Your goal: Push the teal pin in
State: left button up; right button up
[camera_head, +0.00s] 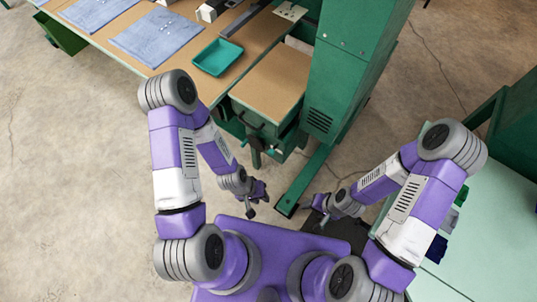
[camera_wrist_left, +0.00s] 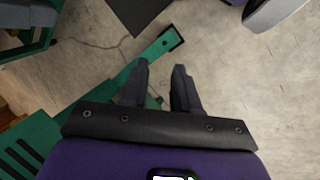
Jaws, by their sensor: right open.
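I cannot make out a teal pin in either view. My left gripper (camera_head: 259,204) hangs in front of the workbench, above the floor. In the left wrist view its two dark fingers (camera_wrist_left: 161,67) stand apart with nothing between them, and floor shows behind. My right gripper (camera_head: 311,214) is to its right, beyond the end of a green floor beam. It is open, small in the picture, and I see nothing held in it. Both grippers are apart from the bench and machine.
A wooden-topped bench (camera_head: 148,52) holds folded blue cloths (camera_head: 158,36) and a teal tray (camera_head: 217,57). A green machine column (camera_head: 352,65) stands right of it, with a green foot beam (camera_head: 307,182) on the floor. A pale green table (camera_head: 487,235) is at the right.

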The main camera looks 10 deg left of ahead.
pick_arm(q)
jog(key=shift+s+d+f+n+h, duration=0.15)
jog(key=shift+d+f+n, duration=0.1)
jog(key=shift+n, duration=0.35)
jog(key=shift+s+d+f+n+h, duration=0.15)
jog(key=shift+f+n, duration=0.1)
jog(key=shift+n, duration=0.35)
jog(key=c, duration=0.5)
jog(key=shift+d+f+n+t, duration=0.2)
jog(key=shift+f+n+t, duration=0.1)
jog(key=shift+n, duration=0.7)
jog(key=w+a+r+n+t+y, duration=0.1)
jog(key=w+a+n+t, duration=0.2)
jog(key=n, duration=0.9)
jog(key=w+a+r+n+t+b, duration=0.1)
jog(key=w+a+n+t, duration=0.2)
jog(key=n, duration=1)
jog(key=w+t, duration=0.1)
jog(key=w, duration=0.1)
jog(key=shift+w+a+r+t+y, duration=0.15)
jog(key=shift+w+a+t+y, duration=0.2)
jog(key=shift+a+t+y, duration=0.05)
